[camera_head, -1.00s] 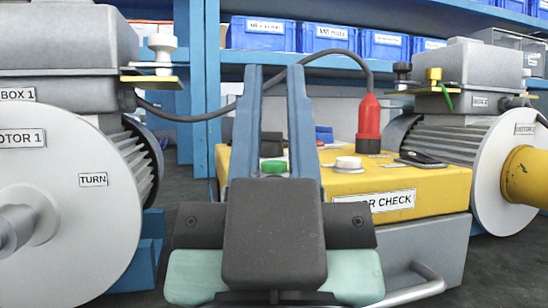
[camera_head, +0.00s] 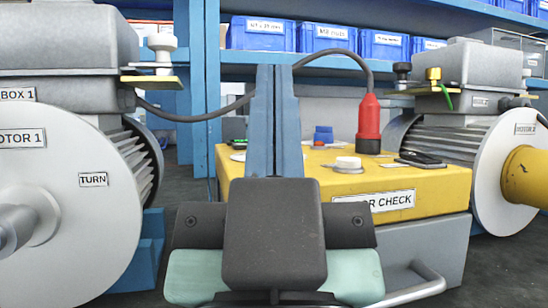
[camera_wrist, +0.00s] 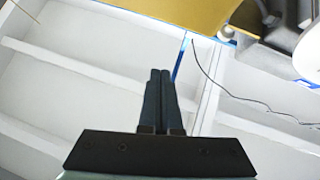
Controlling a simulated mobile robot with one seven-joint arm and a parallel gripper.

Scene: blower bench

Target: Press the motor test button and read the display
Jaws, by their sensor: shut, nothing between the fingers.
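The yellow tester box (camera_head: 420,180) with a label ending in "CHECK" stands on a grey base beyond my gripper (camera_head: 275,70). My gripper is shut and empty, its fingers upright in front of the box in the head view. They hide part of the box top, including where a green button showed earlier. A small dark item with a green patch (camera_head: 236,141) shows just left of the fingers; I cannot read a display. A white round knob (camera_head: 348,163) sits right of the fingers. In the wrist view, the shut fingertips (camera_wrist: 160,74) are below the yellow surface (camera_wrist: 190,12) in the picture.
A red plug (camera_head: 369,120) with a black cable stands on the box. A blue knob (camera_head: 323,133) and black clip (camera_head: 420,157) are also there. Motor 1 (camera_head: 60,215) is close at left, another motor (camera_head: 490,180) at right. Blue bins (camera_head: 327,36) line the shelf behind.

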